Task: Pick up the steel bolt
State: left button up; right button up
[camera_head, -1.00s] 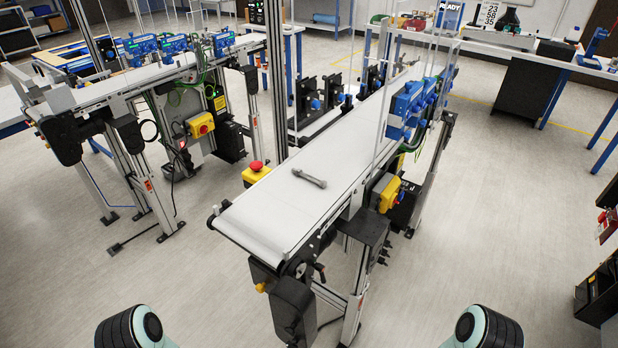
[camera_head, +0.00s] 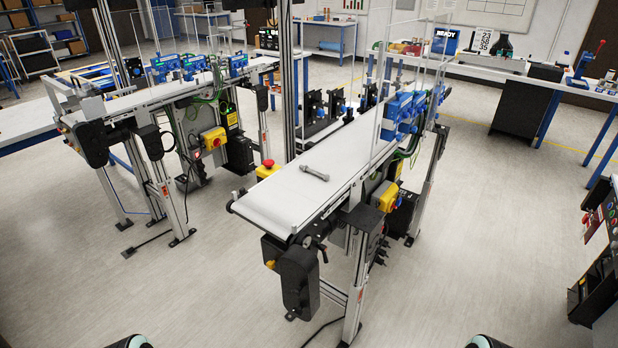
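The steel bolt (camera_head: 314,173) is a small grey rod with a thicker head at each end as far as I can tell. It lies flat and slightly diagonal on the white belt of the near conveyor (camera_head: 278,203), toward its front end. Nothing touches it besides the belt. Only small dark rounded parts of my two arms show at the bottom edge, one left of centre and one right. Neither of my grippers is in the picture.
Blue sensor units (camera_head: 402,108) and clear panels stand farther along. A second conveyor (camera_head: 150,97) stands left. Open floor (camera_head: 180,290) lies in front. A dark rack (camera_head: 597,285) stands right.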

aim_at(305, 168)
jog(key=k+u, duration=0.1)
jog(key=u, duration=1.3)
jog(key=l+u, duration=0.3)
jog(key=k+l+u, duration=0.15)
jog(key=l+u, duration=0.15)
jog(key=l, duration=0.2)
jog(key=k+l, duration=0.1)
jog(key=l, duration=0.25)
jog(key=k+l, duration=0.15)
jog(key=l, duration=0.2)
jog(key=k+l, duration=0.1)
jog(key=l, duration=0.25)
